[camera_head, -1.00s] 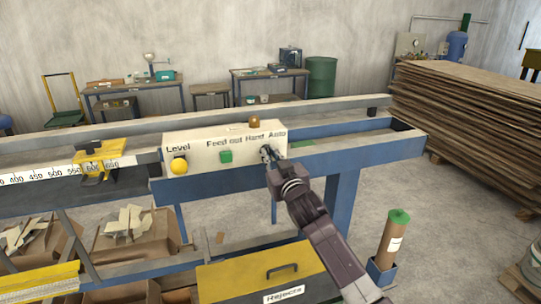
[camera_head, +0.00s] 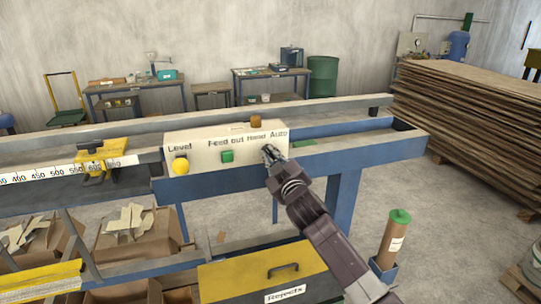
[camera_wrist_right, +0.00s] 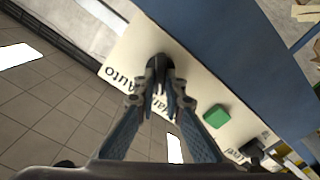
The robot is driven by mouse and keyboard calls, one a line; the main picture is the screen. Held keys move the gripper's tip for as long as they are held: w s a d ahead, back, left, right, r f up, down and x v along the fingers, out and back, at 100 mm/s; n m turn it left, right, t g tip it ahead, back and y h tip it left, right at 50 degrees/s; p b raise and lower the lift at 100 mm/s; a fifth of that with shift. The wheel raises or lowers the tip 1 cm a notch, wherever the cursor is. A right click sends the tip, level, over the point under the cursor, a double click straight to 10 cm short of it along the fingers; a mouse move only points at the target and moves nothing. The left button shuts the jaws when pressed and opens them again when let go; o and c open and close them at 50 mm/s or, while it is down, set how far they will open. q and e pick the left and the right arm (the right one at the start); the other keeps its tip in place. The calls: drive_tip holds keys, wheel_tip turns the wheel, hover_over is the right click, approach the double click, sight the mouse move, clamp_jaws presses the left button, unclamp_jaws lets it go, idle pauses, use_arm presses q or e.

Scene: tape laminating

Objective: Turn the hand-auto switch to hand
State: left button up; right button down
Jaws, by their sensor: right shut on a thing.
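The control box (camera_head: 205,151) is a cream panel on the blue machine frame, with the labels Level, Feed out, Hand and Auto. In the right wrist view the black hand-auto switch (camera_wrist_right: 159,63) sits on the panel beside the Hand and Auto lettering. My right gripper (camera_head: 271,154) is at the panel's right end, under that lettering, and hides the switch in the head view. In the right wrist view its fingers (camera_wrist_right: 160,84) are closed around the switch knob. Which way the switch points cannot be told. My left gripper is not in view.
A yellow-topped rejects box (camera_head: 240,275) stands below. A stack of boards (camera_head: 470,115) is at the right.

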drive_tip(key=c, duration=2.3)
unclamp_jaws()
drive_tip(key=v, duration=1.2)
